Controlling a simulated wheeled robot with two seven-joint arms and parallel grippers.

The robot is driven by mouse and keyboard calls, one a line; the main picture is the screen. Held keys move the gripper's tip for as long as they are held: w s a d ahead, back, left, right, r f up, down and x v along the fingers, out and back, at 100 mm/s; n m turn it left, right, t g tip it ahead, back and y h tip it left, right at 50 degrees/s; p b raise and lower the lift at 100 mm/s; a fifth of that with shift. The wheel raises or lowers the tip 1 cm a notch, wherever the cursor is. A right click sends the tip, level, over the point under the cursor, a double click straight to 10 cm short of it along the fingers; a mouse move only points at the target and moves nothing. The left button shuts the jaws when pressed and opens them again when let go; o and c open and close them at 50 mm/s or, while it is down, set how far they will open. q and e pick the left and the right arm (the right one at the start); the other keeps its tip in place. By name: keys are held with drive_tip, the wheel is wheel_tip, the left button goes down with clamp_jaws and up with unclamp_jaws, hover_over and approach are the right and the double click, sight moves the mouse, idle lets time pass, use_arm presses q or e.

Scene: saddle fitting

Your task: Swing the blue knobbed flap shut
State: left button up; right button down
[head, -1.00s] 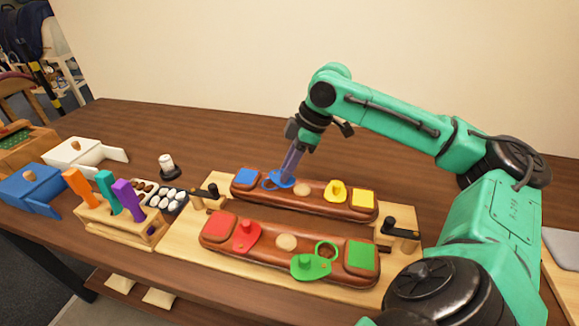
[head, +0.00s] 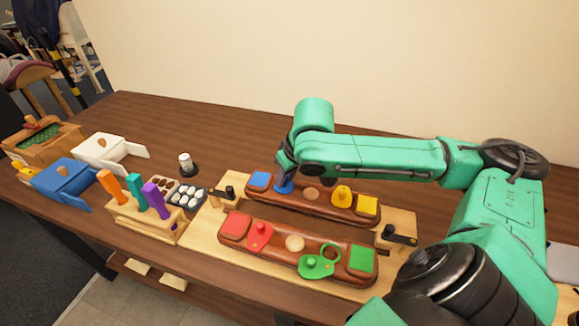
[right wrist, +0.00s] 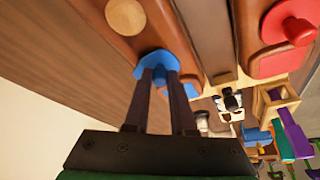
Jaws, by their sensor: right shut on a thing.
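The blue knobbed flap (head: 283,188) lies on the back brown saddle-shaped bar (head: 312,206), right of a blue square patch (head: 260,180). In the right wrist view the blue flap (right wrist: 146,67) lies at the fingertips of my right gripper (right wrist: 158,72). The gripper is shut on the flap's knob, which the fingers hide. In the head view my right gripper (head: 284,175) comes down on the flap from above, partly hidden by its own arm. Whether the flap covers its opening is hidden. My left gripper is not in view.
The front bar (head: 272,256) carries a red flap (head: 259,235) and a green flap (head: 316,267) with a green ring beside it. A yellow flap (head: 341,196) is on the back bar. Black-handled clamps (head: 398,235) stand at the board's ends. A tool rack (head: 148,222) stands left.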

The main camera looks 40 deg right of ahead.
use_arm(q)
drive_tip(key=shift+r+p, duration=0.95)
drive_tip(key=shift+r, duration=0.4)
use_arm(e)
drive_tip(key=shift+w+a+r+m+h, duration=0.1)
drive_tip(key=shift+w+a+m+h, duration=0.1)
drive_tip(key=shift+m, duration=0.3)
drive_tip(key=shift+w+a+m+h, duration=0.1)
drive_tip(key=shift+m+h, duration=0.1)
drive_tip(key=shift+m, duration=0.3)
drive_tip(key=c, duration=0.8)
unclamp_jaws()
drive_tip(key=shift+o, duration=0.2)
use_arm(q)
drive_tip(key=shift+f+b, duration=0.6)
use_arm(e)
drive_tip(key=v, duration=1.4)
drive_tip(key=shift+r, duration=0.2)
